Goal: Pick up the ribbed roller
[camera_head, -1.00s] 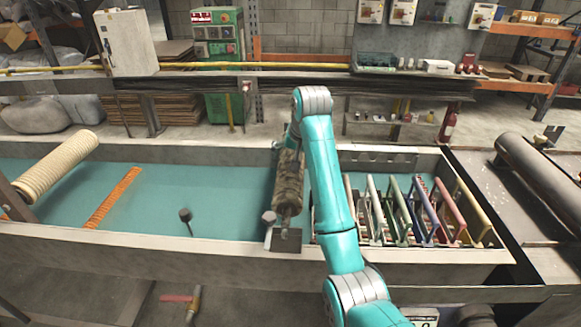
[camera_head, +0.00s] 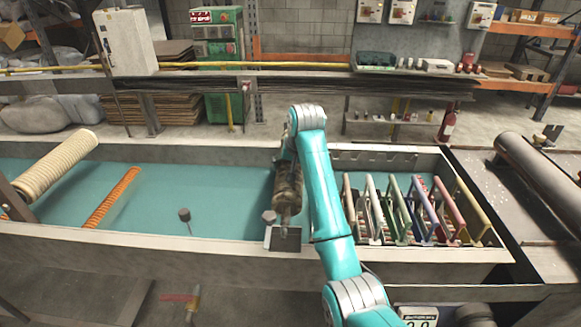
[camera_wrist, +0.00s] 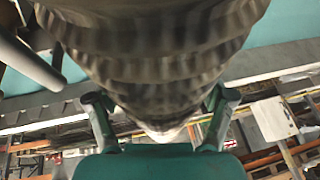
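A dark grey-brown ribbed roller (camera_head: 287,188) lies lengthwise over the teal trough, right of its middle. Its near end is beside a small grey plate. In the wrist view the ribbed roller (camera_wrist: 150,50) fills the upper middle, very close. My gripper (camera_wrist: 160,105) has one finger on each side of the roller, set wide apart. I see no clear contact between fingers and roller. In the head view my gripper (camera_head: 285,155) is at the roller's far part, partly hidden by my teal arm.
A cream ribbed roller (camera_head: 58,165) and an orange ribbed rod (camera_head: 112,197) lie at the left of the trough (camera_head: 150,240). Several coloured frames (camera_head: 415,210) stand to the right. A dark cylinder (camera_head: 545,170) lies far right.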

